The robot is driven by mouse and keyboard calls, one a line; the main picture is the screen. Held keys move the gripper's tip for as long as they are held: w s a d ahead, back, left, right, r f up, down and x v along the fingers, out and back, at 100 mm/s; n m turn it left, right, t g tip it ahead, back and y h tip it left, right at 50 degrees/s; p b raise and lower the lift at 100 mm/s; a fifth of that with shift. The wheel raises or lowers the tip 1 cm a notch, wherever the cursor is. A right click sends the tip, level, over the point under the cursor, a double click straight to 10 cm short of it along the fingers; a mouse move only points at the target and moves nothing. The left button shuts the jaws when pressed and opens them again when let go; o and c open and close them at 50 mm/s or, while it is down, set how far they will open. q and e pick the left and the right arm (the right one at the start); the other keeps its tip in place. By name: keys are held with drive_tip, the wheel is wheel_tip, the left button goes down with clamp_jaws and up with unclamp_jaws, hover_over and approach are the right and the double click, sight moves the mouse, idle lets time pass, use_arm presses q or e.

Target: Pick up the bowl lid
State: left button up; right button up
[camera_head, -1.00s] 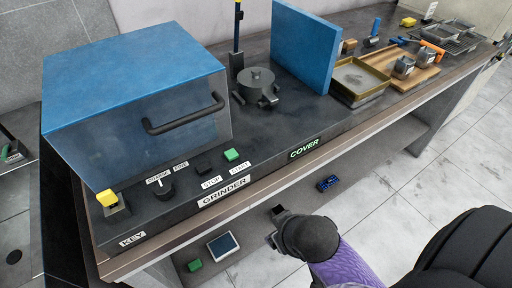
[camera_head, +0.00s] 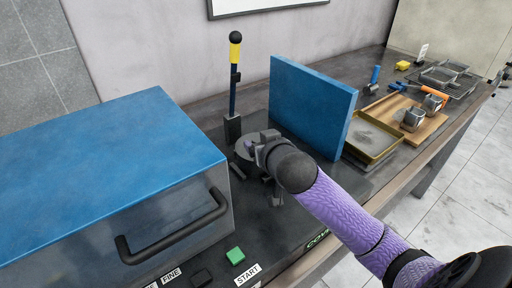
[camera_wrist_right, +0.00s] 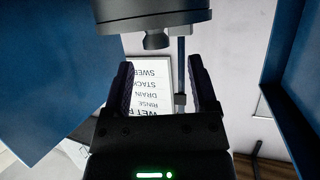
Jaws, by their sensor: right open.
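The bowl lid (camera_head: 243,149) is a dark grey round disc on the bowl, beside the lever post in the head view; my right gripper and wrist hide most of it and of the bowl. In the right wrist view, which is upside down, the lid (camera_wrist_right: 155,17) spans the top, with its small dark knob (camera_wrist_right: 155,40) pointing down the picture. My right gripper (camera_head: 264,146) is at the lid in the head view. In the wrist view its two fingers (camera_wrist_right: 160,66) are spread, with the knob just past and between the tips, not gripped. My left gripper is out of view.
A blue upright panel (camera_head: 310,105) stands close right of the gripper. A large blue-topped box (camera_head: 120,150) with a black handle stands left. The yellow-topped lever post (camera_head: 234,85) rises behind the lid. A tray (camera_head: 373,138) and wooden board lie farther right.

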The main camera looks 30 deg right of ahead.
sight(258, 140)
drive_tip(key=x, duration=0.2)
drive_tip(key=b+x, duration=0.1)
drive_tip(key=shift+w+d+f, duration=0.15)
drive_tip(key=shift+d+f, duration=0.1)
drive_tip(key=shift+f, duration=0.25)
drive_tip(key=shift+w, duration=0.4)
clamp_jaws()
